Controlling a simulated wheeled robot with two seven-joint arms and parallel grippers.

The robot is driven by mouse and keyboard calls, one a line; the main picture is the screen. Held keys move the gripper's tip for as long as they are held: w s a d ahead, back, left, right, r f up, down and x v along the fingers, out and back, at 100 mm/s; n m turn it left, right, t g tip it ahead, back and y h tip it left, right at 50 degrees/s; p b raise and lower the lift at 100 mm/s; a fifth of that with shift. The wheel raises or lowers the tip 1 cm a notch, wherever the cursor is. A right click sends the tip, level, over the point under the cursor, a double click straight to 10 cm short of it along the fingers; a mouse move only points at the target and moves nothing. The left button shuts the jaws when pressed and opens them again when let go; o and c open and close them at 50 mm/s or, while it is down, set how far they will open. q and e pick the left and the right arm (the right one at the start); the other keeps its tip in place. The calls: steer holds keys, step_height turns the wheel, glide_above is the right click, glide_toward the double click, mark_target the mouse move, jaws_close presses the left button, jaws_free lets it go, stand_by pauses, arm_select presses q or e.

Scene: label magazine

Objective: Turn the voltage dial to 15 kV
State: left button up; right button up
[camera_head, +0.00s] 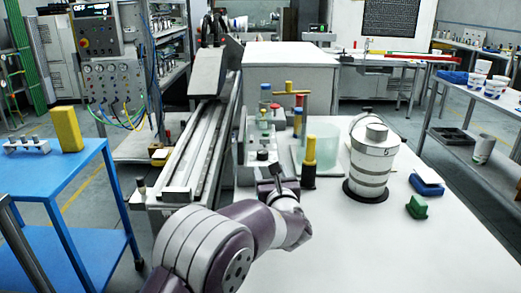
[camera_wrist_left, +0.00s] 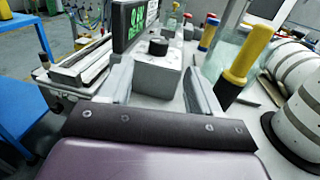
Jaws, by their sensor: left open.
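The voltage dial appears to be the round black knob (camera_wrist_left: 158,46) on top of a grey box (camera_wrist_left: 150,76) in the left wrist view. The knob also shows in the head view (camera_head: 262,155), just beyond my left gripper (camera_head: 277,181). In the left wrist view my left gripper (camera_wrist_left: 156,80) is open, its two pale fingers apart with the box ahead between them. The knob is beyond the fingertips, and nothing is held. A dark display (camera_wrist_left: 136,22) with green digits stands behind the knob; its top is cut off and I cannot read the value.
A yellow-handled tool (camera_wrist_left: 243,62) stands close right of the gripper. A glass beaker (camera_head: 321,145) and a white ringed insulator (camera_head: 370,165) stand further right. A long metal rail (camera_head: 200,140) runs on the left. The white table (camera_head: 340,245) is clear in front.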

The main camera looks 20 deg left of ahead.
mark_target(261, 155)
arm_select(q)
steer(key=x, duration=1)
steer(key=shift+w+a, duration=0.15)
steer(key=shift+w, duration=0.1)
arm_select(e)
steer(key=shift+r, duration=0.9)
arm_select(q)
steer(key=c, duration=1)
steer(key=f+m+t+h+b, duration=0.1)
steer(key=h+b, duration=0.1)
steer(key=b, duration=0.4)
steer(key=shift+a+f, duration=0.2)
steer(key=shift+f, duration=0.05)
steer(key=m+h+b, duration=0.1)
steer(key=h+b, duration=0.1)
steer(key=b, duration=0.5)
steer(key=m+h+b, duration=0.2)
steer(key=b, duration=0.5)
steer(key=shift+a+r+t+h+b, duration=0.15)
steer(key=shift+r+t+h+b, duration=0.15)
steer(key=shift+r, duration=0.1)
steer(key=shift+r+m, duration=0.15)
steer(key=shift+m, duration=0.15)
steer(key=shift+r, duration=0.15)
arm_select(e)
step_height(261, 155, down, 21)
